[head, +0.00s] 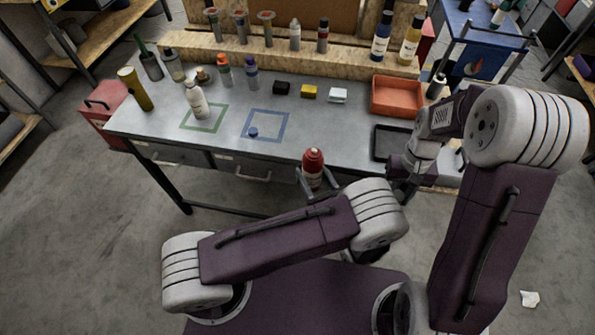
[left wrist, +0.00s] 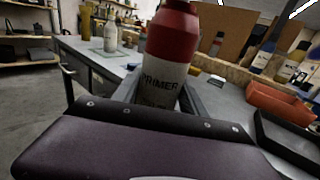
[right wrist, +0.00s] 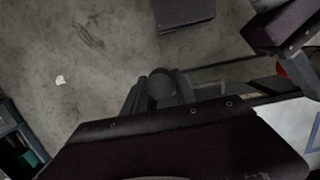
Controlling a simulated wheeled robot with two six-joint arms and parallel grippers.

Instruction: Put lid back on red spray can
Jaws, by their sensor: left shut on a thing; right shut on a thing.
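The red spray can (head: 313,164), with a red top and a white body marked PRIMER, is held roughly upright in front of the bench edge. My left gripper (head: 313,184) is shut on it. In the left wrist view the can (left wrist: 168,60) sits between the fingers, its very top cut off. In the right wrist view only a sliver of its red (right wrist: 281,70) shows. My right gripper (right wrist: 159,86) is shut on a dark grey round piece (right wrist: 160,82), which may be the lid. It is held apart from the can, to its right in the head view.
An orange tray (head: 397,96) and a black tray (head: 389,143) are at the right. Bottles line the back shelf.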

